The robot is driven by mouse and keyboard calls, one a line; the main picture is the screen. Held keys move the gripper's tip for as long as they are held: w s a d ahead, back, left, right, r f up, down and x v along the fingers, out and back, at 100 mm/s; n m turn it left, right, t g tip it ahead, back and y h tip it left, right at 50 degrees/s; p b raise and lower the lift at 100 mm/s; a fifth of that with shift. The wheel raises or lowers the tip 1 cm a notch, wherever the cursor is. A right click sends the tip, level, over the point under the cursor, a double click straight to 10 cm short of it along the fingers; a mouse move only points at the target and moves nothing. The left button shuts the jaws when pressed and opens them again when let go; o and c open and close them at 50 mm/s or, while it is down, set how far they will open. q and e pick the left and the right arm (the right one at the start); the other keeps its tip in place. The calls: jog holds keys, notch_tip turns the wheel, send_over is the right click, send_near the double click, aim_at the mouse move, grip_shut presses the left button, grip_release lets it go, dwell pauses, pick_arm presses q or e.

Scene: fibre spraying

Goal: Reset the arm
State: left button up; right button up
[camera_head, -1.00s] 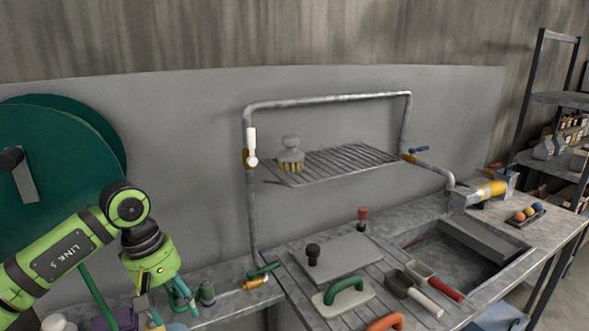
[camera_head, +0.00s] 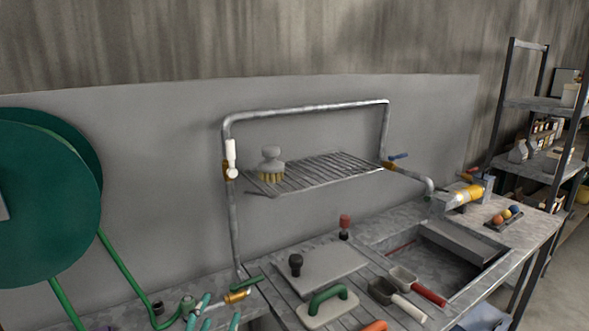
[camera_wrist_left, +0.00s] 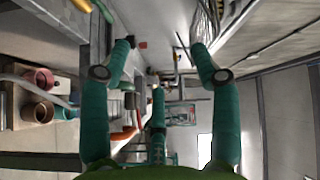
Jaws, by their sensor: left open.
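My left gripper (camera_head: 208,312) shows only as teal fingertips at the bottom edge of the head view, in front of the workbench. In the left wrist view my left gripper (camera_wrist_left: 159,50) has its teal fingers spread apart. Nothing is held between them. The green arm behind it is out of the head view. My right gripper is in neither view.
The workbench (camera_head: 455,222) carries a green-handled float (camera_head: 327,305), scoops and a sink (camera_head: 440,262). Above it a wire rack (camera_head: 335,172) holds a brush (camera_head: 271,165). A green hose reel (camera_head: 45,205) stands left, shelves (camera_head: 540,105) right.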

pick_arm(q)
jog(key=s+a+f+n+g+y, duration=0.4)
jog(key=s+f+n+g, duration=0.5)
jog(key=f, duration=0.6)
jog(key=s+f+n+g+h, duration=0.1)
jog(key=s+f+n+g, duration=0.2)
jog(key=s, duration=0.5)
jog(key=s+f+n+g+h, duration=0.15)
jog(key=s+f, duration=0.25)
jog(key=s, duration=0.4)
notch_tip(320, 180, down, 22)
jog(key=s+f+g, duration=0.1)
jog(key=s+g, duration=0.1)
jog(key=s+a+f, duration=0.1)
jog(key=s+f, duration=0.6)
jog(key=s, duration=0.1)
jog(key=s+a+f+m+g, duration=0.1)
jog(key=s+a+f, duration=0.1)
jog(key=s+f, duration=0.5)
jog(key=shift+s+a+f+y, duration=0.3)
jog(key=shift+s+f+y, duration=0.1)
jog(key=shift+s, duration=0.25)
jog(key=shift+g, duration=0.25)
